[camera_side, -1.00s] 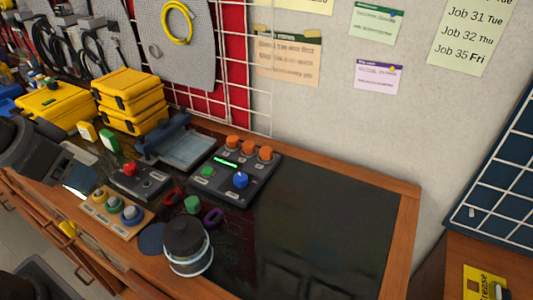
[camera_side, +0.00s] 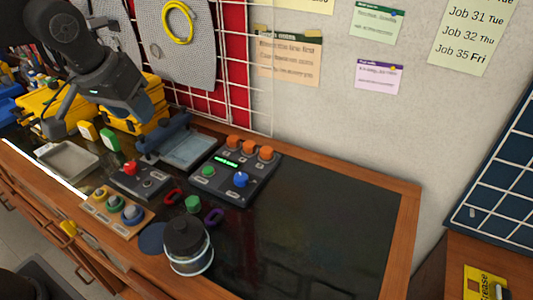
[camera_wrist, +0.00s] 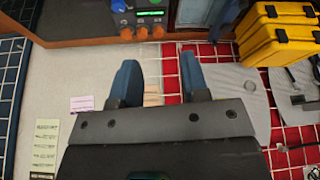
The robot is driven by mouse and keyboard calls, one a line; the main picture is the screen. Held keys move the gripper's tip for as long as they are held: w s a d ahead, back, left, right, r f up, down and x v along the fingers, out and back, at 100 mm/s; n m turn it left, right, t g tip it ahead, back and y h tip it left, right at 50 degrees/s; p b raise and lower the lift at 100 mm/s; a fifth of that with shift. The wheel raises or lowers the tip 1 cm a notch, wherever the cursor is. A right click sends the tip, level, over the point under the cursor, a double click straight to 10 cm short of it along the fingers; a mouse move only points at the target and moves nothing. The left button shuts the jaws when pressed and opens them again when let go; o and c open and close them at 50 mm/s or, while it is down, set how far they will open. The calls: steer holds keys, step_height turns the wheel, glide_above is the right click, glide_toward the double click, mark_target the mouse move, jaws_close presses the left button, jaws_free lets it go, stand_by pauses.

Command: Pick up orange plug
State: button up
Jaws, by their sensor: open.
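Three orange plugs stand in a row along the back edge of a dark control panel (camera_side: 222,187): a left one (camera_side: 232,141), a middle one (camera_side: 249,146) and a right one (camera_side: 265,152). They look alike, and I cannot tell which is meant. They also show small at the top of the wrist view, with one orange plug (camera_wrist: 142,33) in the middle. My gripper (camera_side: 128,108) is raised over the left part of the bench, well away from the plugs. In the wrist view my gripper (camera_wrist: 158,66) has its two blue fingers apart with nothing between them.
The panel also bears a blue knob (camera_side: 240,180) and a green one (camera_side: 208,172). Yellow cases (camera_side: 152,112) stand near my gripper. A dark canister (camera_side: 187,235), a green piece (camera_side: 193,204) and a metal tray (camera_side: 68,160) are on the bench. The bench's right side is clear.

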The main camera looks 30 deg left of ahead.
steer(key=w+d+n, duration=0.1)
steer(key=w+d, duration=0.2)
steer(key=w, duration=0.5)
steer(key=n+g+y, duration=0.1)
steer(key=n+y, duration=0.1)
steer(key=n, duration=0.1)
glide_toward(267, 149)
steer(key=x, duration=0.4)
steer(key=shift+s, duration=0.4)
steer(key=shift+w+x, duration=0.15)
steer(key=shift+x, duration=1.25)
steer(key=shift+w+x, duration=0.2)
steer(key=shift+x, duration=1.15)
steer(key=shift+r, duration=0.1)
steer(key=c, duration=0.6)
steer(key=shift+o, duration=0.2)
steer(key=shift+r, duration=0.15)
